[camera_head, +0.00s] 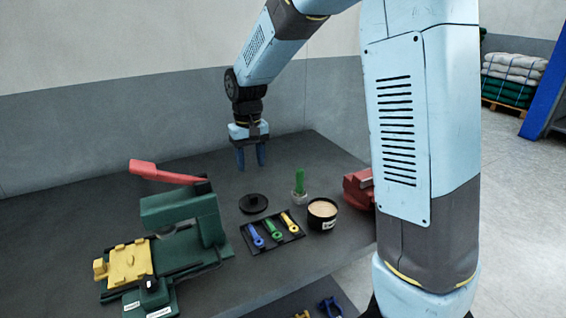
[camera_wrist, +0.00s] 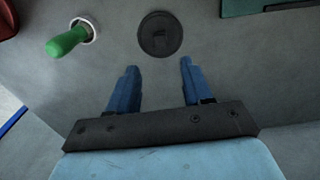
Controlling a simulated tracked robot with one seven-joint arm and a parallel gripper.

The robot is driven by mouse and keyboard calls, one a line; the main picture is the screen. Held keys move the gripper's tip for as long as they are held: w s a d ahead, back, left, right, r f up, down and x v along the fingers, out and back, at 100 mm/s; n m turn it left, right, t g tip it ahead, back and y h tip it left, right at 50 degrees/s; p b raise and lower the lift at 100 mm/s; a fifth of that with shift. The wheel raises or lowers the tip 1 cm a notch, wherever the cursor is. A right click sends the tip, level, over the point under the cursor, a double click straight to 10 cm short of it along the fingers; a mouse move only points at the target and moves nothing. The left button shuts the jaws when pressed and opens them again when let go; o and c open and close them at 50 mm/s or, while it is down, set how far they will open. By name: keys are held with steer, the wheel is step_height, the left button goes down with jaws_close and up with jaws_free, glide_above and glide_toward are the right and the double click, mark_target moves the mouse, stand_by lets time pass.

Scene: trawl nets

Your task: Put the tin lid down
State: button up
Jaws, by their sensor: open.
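The tin lid (camera_head: 253,204) is a dark round disc with a small raised grip, lying flat on the grey table. In the wrist view the lid (camera_wrist: 160,34) lies beyond my fingertips, between their lines and apart from them. My gripper (camera_head: 252,168) points down above the table behind the lid, its blue fingers open and empty. In the wrist view my gripper (camera_wrist: 157,68) shows a clear gap between the fingers. The open black tin (camera_head: 322,214) stands right of the lid, with pale contents and a white label.
A green-handled tool (camera_head: 299,182) stands in a small pale holder beside the tin. A black tray (camera_head: 291,239) holds blue, green and yellow tools. A green press (camera_head: 180,214) with a red lever stands left. A red object (camera_head: 359,188) is partly hidden by my arm. The table's back is clear.

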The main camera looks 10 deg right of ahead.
steer(key=s+d+r+m+t, duration=0.2)
steer(key=s+d+r+t, duration=0.1)
steer(key=s+d+r, duration=0.8)
steer(key=s+d+r+t, duration=0.1)
steer(key=s+d, duration=0.2)
steer(key=s, duration=0.4)
steer(key=s+d+r+m+t, duration=0.1)
steer(key=s+d, duration=0.3)
steer(key=s, duration=0.3)
steer(key=shift+s+d+r+t, duration=0.15)
steer(key=shift+s+t, duration=0.15)
steer(key=shift+s, duration=0.05)
